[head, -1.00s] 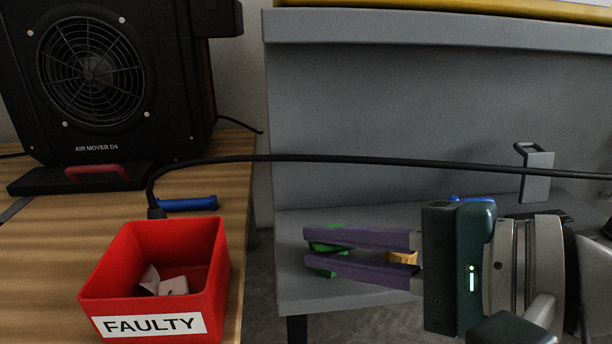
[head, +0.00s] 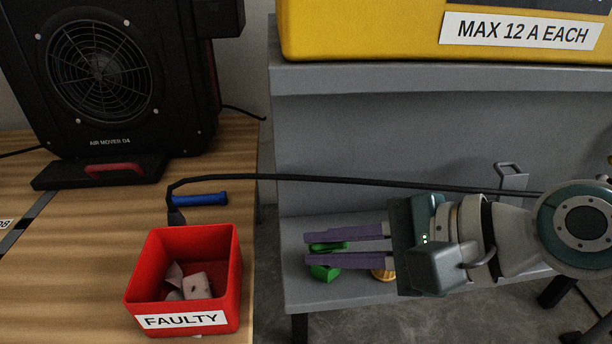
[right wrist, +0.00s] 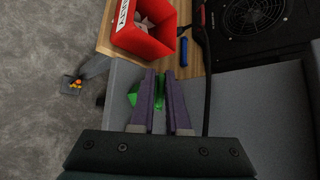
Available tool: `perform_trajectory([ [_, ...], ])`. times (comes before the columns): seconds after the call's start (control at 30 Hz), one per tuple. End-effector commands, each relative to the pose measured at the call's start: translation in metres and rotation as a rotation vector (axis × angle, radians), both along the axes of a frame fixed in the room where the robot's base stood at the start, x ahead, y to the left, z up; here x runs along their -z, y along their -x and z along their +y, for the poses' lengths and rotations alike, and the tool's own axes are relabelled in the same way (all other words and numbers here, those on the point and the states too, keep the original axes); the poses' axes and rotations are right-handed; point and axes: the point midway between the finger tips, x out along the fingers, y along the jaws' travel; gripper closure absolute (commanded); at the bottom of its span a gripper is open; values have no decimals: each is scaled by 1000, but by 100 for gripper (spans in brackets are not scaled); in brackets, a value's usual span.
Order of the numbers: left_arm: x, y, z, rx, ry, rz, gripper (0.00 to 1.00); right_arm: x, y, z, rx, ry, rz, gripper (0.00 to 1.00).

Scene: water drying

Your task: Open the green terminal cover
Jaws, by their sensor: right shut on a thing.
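The green terminal cover (head: 325,272) is on the grey bench shelf at its left end, partly hidden by my fingers. It also shows in the right wrist view (right wrist: 159,93), between the two purple fingers, with more green left of the left finger. My right gripper (head: 307,250) reaches in from the right, fingers pointing left, and is shut on the green cover. Whether the cover is raised or flat cannot be told. A small orange-yellow piece (head: 383,275) sits below the fingers near the gripper's palm. My left gripper is in neither view.
A red FAULTY bin (head: 182,240) with pale pieces stands on the wooden table, beside a blue cylinder (head: 200,200). A black cable (head: 330,180) runs across above the gripper. A black air mover (head: 100,80) and a yellow box (head: 370,30) stand behind.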

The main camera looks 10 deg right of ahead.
Motion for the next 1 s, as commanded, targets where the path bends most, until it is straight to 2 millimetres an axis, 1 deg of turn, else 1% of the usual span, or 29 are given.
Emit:
perform_trajectory([
  [0.03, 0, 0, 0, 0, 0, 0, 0, -4, -2, 1, 2, -8, -8, 100],
  [0.1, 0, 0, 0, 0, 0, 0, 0, -4, -2, 1, 2, -8, -8, 100],
  [0.13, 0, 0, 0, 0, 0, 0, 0, -4, -2, 1, 2, -8, -8, 85],
  [0.3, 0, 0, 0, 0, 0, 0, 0, -3, -1, 1, 1, -5, -6, 66],
  [0.37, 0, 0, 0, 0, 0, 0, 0, -2, -1, 1, 1, -4, -5, 60],
  [0.67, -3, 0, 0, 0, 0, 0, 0, -3, 2, -3, 2, -1, -1, 60],
  [0.77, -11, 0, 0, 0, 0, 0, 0, -11, 8, -12, 2, 1, -1, 60],
  [1.0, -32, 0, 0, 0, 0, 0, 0, -37, 32, -46, 2, 1, 1, 60],
])
